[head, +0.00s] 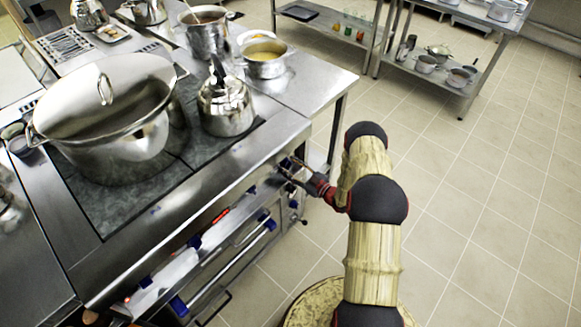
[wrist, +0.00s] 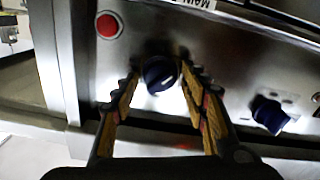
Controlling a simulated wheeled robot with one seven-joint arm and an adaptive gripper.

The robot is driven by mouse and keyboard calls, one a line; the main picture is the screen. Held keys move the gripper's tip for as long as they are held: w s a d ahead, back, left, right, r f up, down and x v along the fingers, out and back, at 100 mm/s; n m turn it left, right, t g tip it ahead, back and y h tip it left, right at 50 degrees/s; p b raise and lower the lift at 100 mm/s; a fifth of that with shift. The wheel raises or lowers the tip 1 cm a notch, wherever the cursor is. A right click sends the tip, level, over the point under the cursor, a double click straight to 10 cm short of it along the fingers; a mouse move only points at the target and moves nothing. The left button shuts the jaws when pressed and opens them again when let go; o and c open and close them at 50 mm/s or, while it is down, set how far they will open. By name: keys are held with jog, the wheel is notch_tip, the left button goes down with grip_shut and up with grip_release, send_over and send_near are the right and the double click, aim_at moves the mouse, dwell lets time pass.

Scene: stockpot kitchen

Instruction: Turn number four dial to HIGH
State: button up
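A dark blue dial (wrist: 160,73) with a pale pointer mark is on the metal panel in the wrist view. My gripper (wrist: 160,82) is open, with one finger on each side of this dial. The right fingertip is very close to the dial; I cannot tell whether it touches. A gap shows on the left. In the head view my gripper (head: 288,170) is at the right end of the stove front, partly covering the dial there. A second blue dial (wrist: 270,114) is to the right in the wrist view. No dial number is readable.
The stove (head: 190,215) carries a large stockpot (head: 110,145) and a kettle (head: 226,108). An oven handle (head: 235,262) sticks out below. Tiled floor is clear on the right.

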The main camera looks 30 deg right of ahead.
jog(key=shift+o, duration=0.3)
jog(key=v, duration=1.2)
dwell(0.3)
